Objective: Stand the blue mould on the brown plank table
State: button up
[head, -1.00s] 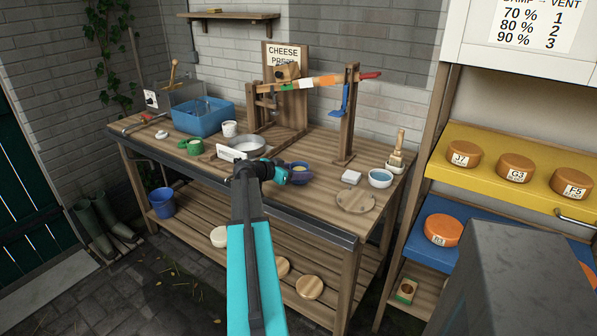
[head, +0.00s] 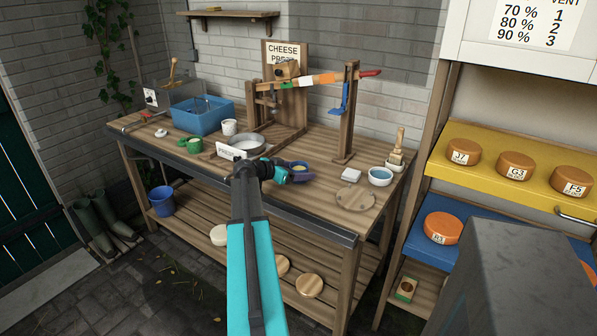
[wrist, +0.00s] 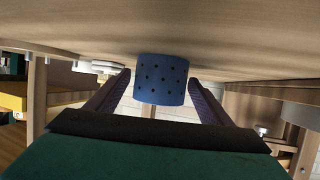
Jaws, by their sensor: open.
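The blue mould (wrist: 161,79) is a short round cup with dark holes. In the wrist view it sits between my two dark fingers, against the wood of the brown plank table (wrist: 240,55). My gripper (wrist: 161,92) is open, with a finger on either side of the mould and gaps showing. In the head view my gripper (head: 299,176) is low over the middle of the plank table (head: 320,206).
The wooden press (head: 345,125) rises behind.

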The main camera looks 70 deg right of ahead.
jog(key=shift+r, duration=0.2)
jog(key=b+v, duration=0.1)
jog(key=v, duration=1.1)
jog(key=shift+f, duration=0.1)
dwell(0.5)
